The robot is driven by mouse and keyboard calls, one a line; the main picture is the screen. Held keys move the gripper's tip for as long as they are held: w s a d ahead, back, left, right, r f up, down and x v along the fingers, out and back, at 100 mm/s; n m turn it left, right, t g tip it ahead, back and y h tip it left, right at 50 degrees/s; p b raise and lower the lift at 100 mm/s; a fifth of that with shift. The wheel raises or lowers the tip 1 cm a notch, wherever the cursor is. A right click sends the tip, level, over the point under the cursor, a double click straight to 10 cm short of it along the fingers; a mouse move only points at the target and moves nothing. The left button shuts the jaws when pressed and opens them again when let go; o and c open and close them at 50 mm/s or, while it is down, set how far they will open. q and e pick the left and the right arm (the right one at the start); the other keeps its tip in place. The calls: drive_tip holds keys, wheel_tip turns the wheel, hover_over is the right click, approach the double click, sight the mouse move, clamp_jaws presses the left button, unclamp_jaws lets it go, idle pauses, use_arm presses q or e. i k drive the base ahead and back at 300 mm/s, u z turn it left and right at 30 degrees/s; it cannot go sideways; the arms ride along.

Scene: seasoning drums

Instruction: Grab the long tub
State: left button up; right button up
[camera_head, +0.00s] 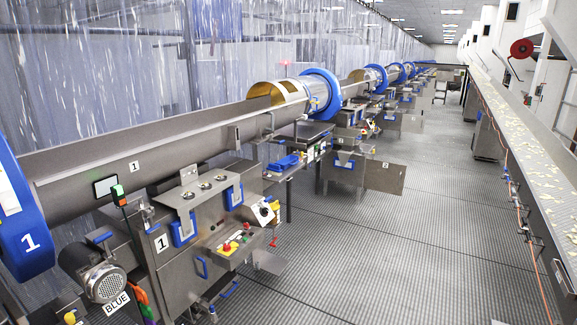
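Neither of my grippers shows in the head view. I cannot tell for sure which thing is the long tub. A blue plastic item (284,163), small in view, lies on a metal shelf beside the machine line near the middle; its shape is hard to make out. A long grey metal trough (120,140) runs from the left edge towards the drum with a blue ring (322,92). Nothing of mine is seen touching either one.
A metal machine cabinet (190,245) with a motor (104,281) and a control box (230,246) fills the lower left. A conveyor (540,165) carrying pale pieces runs along the right. The grated floor (385,245) between them is mostly clear.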

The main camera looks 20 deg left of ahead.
sight(290, 160)
drive_tip(key=z, duration=0.3)
drive_tip(key=i, duration=4.8)
drive_tip(key=u, duration=0.65)
drive_tip(key=i, duration=1.25)
drive_tip(key=u, duration=1.9)
drive_tip(key=i, duration=1.25)
drive_tip(key=u, duration=0.85)
